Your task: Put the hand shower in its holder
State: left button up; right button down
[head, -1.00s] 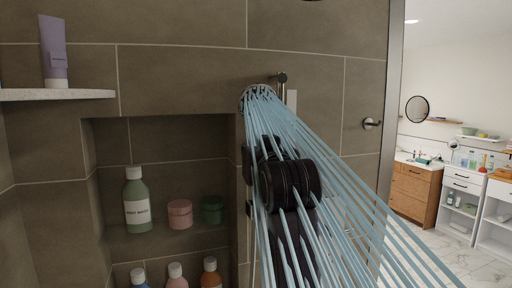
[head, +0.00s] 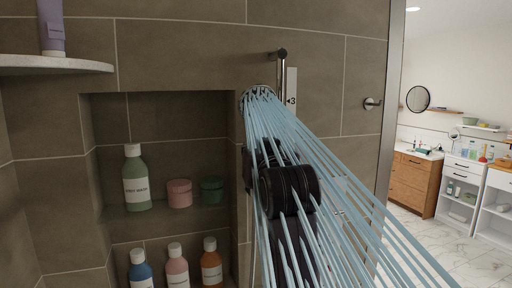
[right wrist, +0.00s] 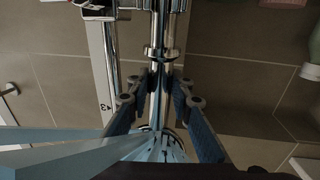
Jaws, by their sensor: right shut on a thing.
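The chrome hand shower (head: 258,92) has its round head facing me, and pale blue water streams from it toward the lower right. My right gripper (right wrist: 158,88) is shut on its chrome handle (right wrist: 160,72), shown in the right wrist view. In the head view my dark right wrist and the streams hide the handle. A vertical chrome rail (head: 283,66) stands just right of the shower head, beside a white strip marked 3 (head: 291,88). A chrome fitting (right wrist: 100,9) shows at the wrist view's top edge; I cannot tell if it is the holder. My left gripper is not in view.
A recessed niche left of the shower holds a green bottle (head: 136,180), pink jar (head: 179,193) and several other containers. A corner shelf (head: 60,65) carries a purple tube (head: 52,28). A wall hook (head: 372,103) is at right, with open room beyond.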

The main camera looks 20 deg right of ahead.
jog(key=shift+f+b, duration=0.65)
jog(key=shift+f, duration=0.6)
jog(key=c, duration=1.7)
grip_release()
jog(key=shift+s, duration=0.1)
jog(key=shift+o, duration=0.2)
jog(key=shift+f, duration=0.15)
